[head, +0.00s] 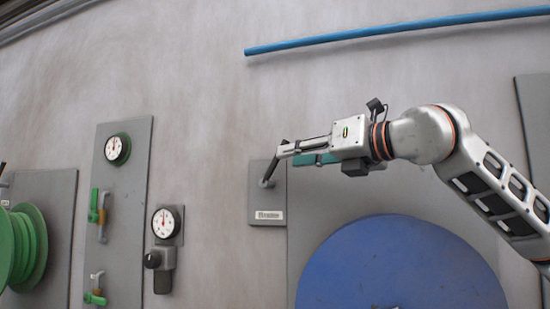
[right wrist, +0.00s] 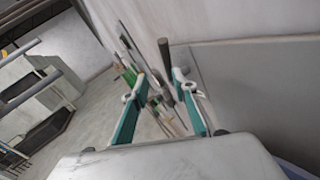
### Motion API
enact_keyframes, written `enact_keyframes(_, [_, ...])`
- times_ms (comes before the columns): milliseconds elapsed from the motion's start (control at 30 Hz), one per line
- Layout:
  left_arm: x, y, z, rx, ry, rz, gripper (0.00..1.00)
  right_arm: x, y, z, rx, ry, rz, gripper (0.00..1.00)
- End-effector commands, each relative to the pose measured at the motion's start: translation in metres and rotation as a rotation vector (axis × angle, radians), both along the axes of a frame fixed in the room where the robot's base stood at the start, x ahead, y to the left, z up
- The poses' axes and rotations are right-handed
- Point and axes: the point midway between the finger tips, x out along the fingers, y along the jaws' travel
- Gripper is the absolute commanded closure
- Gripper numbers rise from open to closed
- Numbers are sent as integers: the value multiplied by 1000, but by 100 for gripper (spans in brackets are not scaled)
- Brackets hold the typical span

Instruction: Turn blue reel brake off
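The blue reel (head: 395,270) is at the bottom right of the head view. The brake plate (head: 256,200), with a label reading "Brake" (head: 270,215), is on the wall at its upper left. My left gripper is not in view.
A panel (head: 127,165) with a gauge (head: 117,149) and green valves (head: 97,214) is to the left. A green reel (head: 30,245) is at the far left. A blue pipe (head: 400,30) runs along the wall above.

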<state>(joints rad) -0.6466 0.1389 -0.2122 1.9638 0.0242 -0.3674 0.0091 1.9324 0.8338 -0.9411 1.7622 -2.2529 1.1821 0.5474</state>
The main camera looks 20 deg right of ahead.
Motion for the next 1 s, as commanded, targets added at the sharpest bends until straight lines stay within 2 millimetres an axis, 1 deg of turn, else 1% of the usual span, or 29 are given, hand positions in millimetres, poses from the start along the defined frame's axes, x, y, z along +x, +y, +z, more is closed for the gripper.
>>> enact_keyframes(33, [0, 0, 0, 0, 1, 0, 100, -2, -9, 8, 1, -7, -28, 72])
enact_keyframes(67, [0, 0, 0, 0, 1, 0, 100, -3, -13, 11, 1, -7, -40, 72])
enact_keyframes(167, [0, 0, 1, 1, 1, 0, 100, 0, -17, 15, 3, -8, -60, 72])
enact_keyframes(267, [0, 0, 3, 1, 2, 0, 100, 10, -13, 16, 4, -6, -61, 72])
enact_keyframes(500, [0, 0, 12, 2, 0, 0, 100, 43, 4, 17, 4, -7, -59, 72])
enact_keyframes(633, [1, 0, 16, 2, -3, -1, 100, 57, 11, 16, 4, -7, -59, 72])
enact_keyframes(800, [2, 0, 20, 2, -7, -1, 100, 66, 14, 15, 5, -8, -59, 72])
enact_keyframes(1000, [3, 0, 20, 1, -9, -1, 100, 67, 15, 14, 5, -8, -59, 72])
